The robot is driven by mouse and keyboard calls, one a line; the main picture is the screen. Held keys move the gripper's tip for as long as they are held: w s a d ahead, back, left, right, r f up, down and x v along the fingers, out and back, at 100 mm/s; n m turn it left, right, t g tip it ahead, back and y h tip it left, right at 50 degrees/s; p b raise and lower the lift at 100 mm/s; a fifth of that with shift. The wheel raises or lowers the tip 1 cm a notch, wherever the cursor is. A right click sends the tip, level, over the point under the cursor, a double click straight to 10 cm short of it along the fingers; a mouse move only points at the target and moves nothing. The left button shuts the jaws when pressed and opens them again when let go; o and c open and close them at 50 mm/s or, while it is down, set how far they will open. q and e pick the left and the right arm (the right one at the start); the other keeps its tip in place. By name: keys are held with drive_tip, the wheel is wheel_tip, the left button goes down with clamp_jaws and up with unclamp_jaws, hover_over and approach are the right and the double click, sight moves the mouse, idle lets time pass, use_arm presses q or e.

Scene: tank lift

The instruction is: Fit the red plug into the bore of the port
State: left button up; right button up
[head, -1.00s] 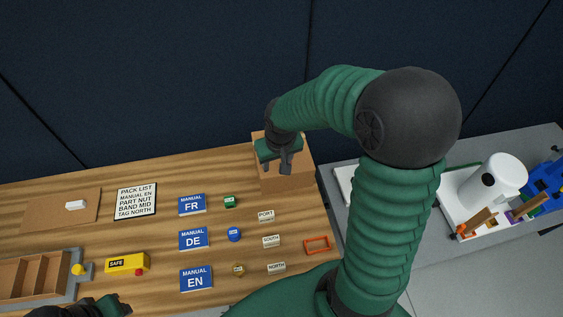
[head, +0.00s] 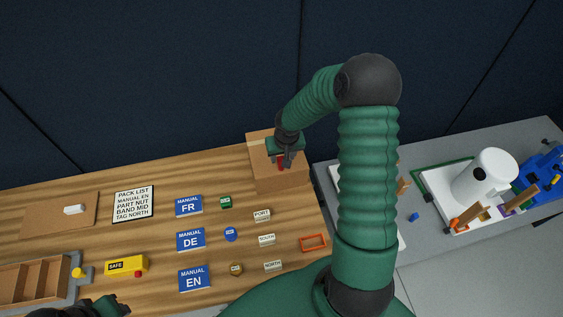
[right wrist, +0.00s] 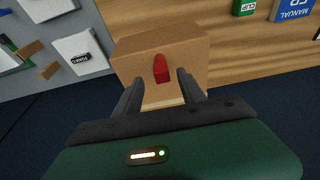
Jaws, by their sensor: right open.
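The red plug (head: 281,162) stands on top of a brown box (head: 285,184) at the table's back right corner. In the right wrist view, the plug (right wrist: 160,68) shows just ahead of and between the fingertips. My right gripper (right wrist: 158,82) is open and empty above the box; in the head view, the right gripper (head: 284,158) partly covers the plug. A white cylinder with a dark round hole (head: 484,175) stands on the grey bench at right; I cannot tell whether it is the port. My left gripper (head: 110,306) is only partly in view at the bottom left.
The wooden table holds blue manual cards (head: 190,239), small labels, an orange frame (head: 313,243), a yellow SAFE block (head: 127,265) and a wooden tray (head: 35,278). The grey bench (head: 430,250) has wooden pieces and a blue object (head: 543,178). A dark wall stands behind.

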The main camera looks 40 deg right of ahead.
drive_tip(key=shift+x, duration=0.85)
drive_tip(key=shift+w+f, duration=0.25)
drive_tip(key=shift+f, duration=0.25)
drive_tip(key=shift+a, duration=0.1)
drive_tip(key=shift+c, duration=0.6)
drive_tip(key=shift+r, duration=0.1)
drive_tip(key=shift+c, duration=1.3)
drive_tip(key=shift+s, duration=0.1)
clamp_jaws()
drive_tip(key=shift+r, duration=0.1)
